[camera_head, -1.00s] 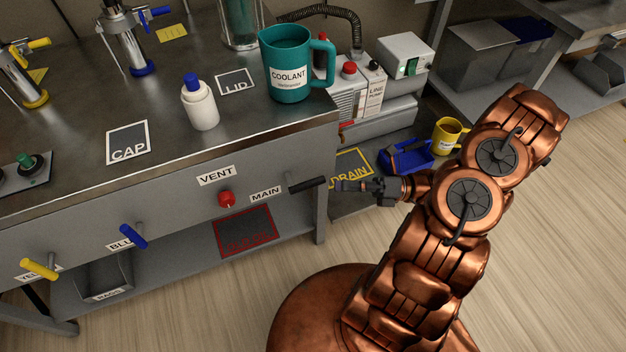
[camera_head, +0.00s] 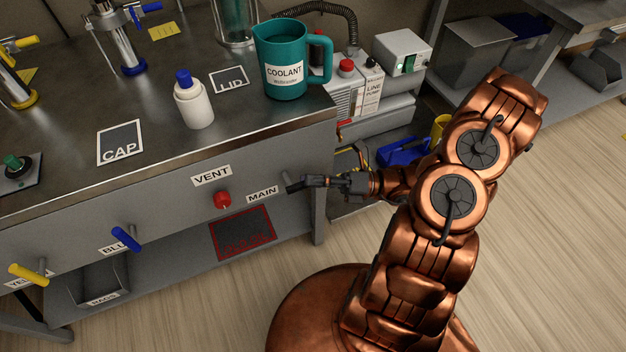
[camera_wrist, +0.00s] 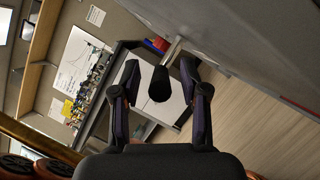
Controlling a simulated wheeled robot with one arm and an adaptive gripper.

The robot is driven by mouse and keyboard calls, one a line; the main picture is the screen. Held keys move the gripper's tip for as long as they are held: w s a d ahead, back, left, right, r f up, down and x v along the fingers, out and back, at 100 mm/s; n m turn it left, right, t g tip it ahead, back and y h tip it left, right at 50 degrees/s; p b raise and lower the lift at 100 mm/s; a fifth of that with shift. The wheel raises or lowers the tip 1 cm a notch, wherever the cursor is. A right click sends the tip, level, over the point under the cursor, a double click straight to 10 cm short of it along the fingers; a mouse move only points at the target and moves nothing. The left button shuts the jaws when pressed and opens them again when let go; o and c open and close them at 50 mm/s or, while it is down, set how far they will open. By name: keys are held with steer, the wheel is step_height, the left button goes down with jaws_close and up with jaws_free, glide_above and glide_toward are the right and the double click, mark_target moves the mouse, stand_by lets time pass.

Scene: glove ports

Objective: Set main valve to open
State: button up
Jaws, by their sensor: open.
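The main valve's black handle (camera_head: 292,184) sticks out from the bench front, just right of the white MAIN label (camera_head: 262,194). My gripper (camera_head: 314,181) is at the handle from the right and overlaps its end in the head view. In the wrist view, the round black end of the handle (camera_wrist: 160,84) lies between my two open fingers (camera_wrist: 161,92), with a gap visible on both sides. The handle's metal stem (camera_wrist: 173,50) runs behind it towards the grey panel. The head view leaves unclear how far the handle is turned.
Left along the bench front are a red vent knob (camera_head: 222,199), a blue lever (camera_head: 126,238) and a yellow lever (camera_head: 28,274). A teal coolant jug (camera_head: 284,62) and a white bottle (camera_head: 193,104) stand on top. A blue bin (camera_head: 403,151) lies behind my arm.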

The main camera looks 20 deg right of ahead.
jaws_close()
stand_by(0.6)
